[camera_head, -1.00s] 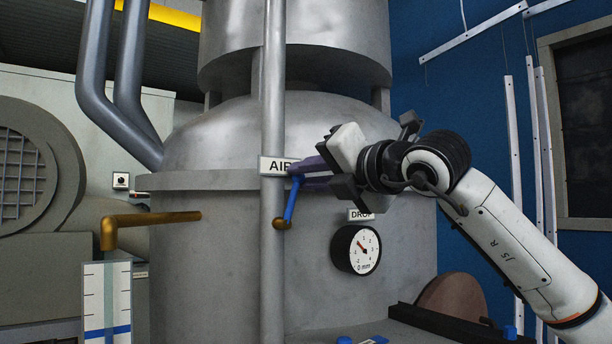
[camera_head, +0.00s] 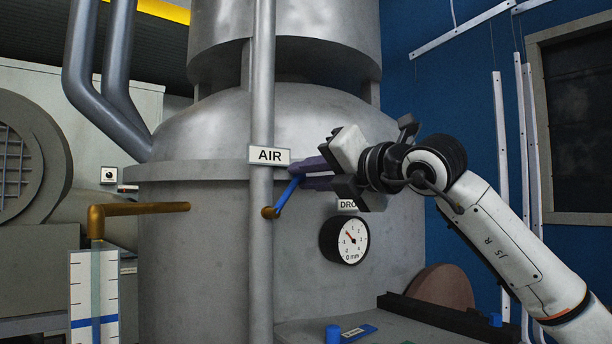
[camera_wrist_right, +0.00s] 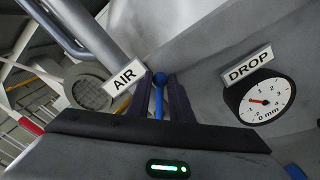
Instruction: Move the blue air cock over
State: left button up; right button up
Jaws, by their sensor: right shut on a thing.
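The blue air cock (camera_head: 287,195) is a short blue lever on a brass fitting at the vertical grey pipe (camera_head: 261,240), just below the white AIR sign (camera_head: 269,155). It slants up to the right from the fitting. My right gripper (camera_head: 302,180) comes in from the right with its dark purple fingers shut on the lever's upper end. In the right wrist view the blue lever (camera_wrist_right: 160,95) with its rounded blue tip shows between the two fingers (camera_wrist_right: 160,100). My left gripper is in neither view.
A round gauge (camera_head: 345,240) and a partly covered DROP sign (camera_head: 348,205) sit below my right gripper on the big grey vessel (camera_head: 200,260). A brass pipe (camera_head: 145,208) and a level scale (camera_head: 94,300) stand at the left.

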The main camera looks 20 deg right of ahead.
jog(key=shift+w+d+f+b, duration=0.35)
jog(key=shift+d+f+b, duration=0.1)
jog(key=shift+d+f, duration=0.35)
jog(key=shift+w+d+f+b, duration=0.1)
jog(key=shift+d+f+b, duration=0.2)
jog(key=shift+f+b, duration=0.2)
jog(key=shift+w+d+f+b, duration=0.1)
jog(key=shift+d+f+b, duration=0.15)
jog(key=shift+f+b, duration=0.25)
jog(key=shift+f, duration=0.1)
jog(key=shift+o, duration=0.3)
jog(key=shift+w+d+f+b, duration=0.1)
jog(key=shift+d+f+b, duration=0.1)
jog(key=shift+f+b, duration=1.1)
jog(key=o, duration=0.9)
jog(key=shift+a, duration=0.1)
jog(key=shift+c, duration=0.2)
